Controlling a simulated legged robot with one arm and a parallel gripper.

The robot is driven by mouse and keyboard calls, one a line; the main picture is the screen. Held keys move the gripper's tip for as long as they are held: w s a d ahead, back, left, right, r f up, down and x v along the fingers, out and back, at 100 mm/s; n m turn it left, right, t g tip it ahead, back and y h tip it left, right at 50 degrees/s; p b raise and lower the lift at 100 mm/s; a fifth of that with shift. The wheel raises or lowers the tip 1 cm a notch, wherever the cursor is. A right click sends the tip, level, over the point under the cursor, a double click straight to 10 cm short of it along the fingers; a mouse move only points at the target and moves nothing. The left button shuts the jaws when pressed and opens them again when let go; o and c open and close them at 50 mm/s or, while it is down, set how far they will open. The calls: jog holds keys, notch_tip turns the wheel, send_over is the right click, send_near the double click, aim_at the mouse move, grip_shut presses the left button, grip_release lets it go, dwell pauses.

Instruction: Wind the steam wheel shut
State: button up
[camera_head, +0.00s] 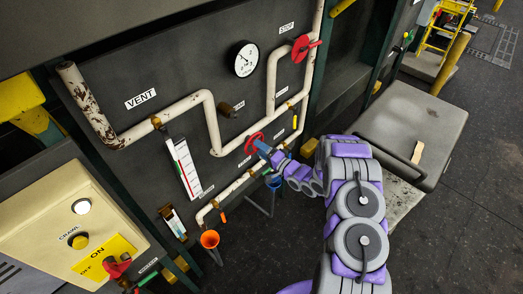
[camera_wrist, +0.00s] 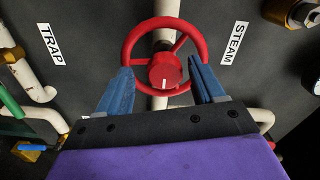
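The steam wheel is a red spoked handwheel with a round hub (camera_wrist: 166,72), on a white pipe beside a STEAM label (camera_wrist: 233,43). In the head view the red wheel (camera_head: 254,141) is partly hidden by my gripper (camera_head: 263,147). In the wrist view my gripper (camera_wrist: 162,68) has its two blue fingers spread wide, one on each side of the hub. The fingertips overlap the lower left and lower right of the rim. I cannot tell whether they touch it. Nothing is clamped between them.
A TRAP label (camera_wrist: 51,44) and pipe lie left of the wheel. Another red wheel (camera_head: 301,48) sits higher under a STOP label. A grey case (camera_head: 420,125) stands right of my arm.

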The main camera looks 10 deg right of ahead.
jog(key=shift+s+r, duration=0.1)
jog(key=b+v, duration=0.2)
jog(key=v, duration=1.5)
jog(key=shift+d+b, duration=0.2)
jog(key=shift+b, duration=0.2)
jog(key=shift+s, duration=0.1)
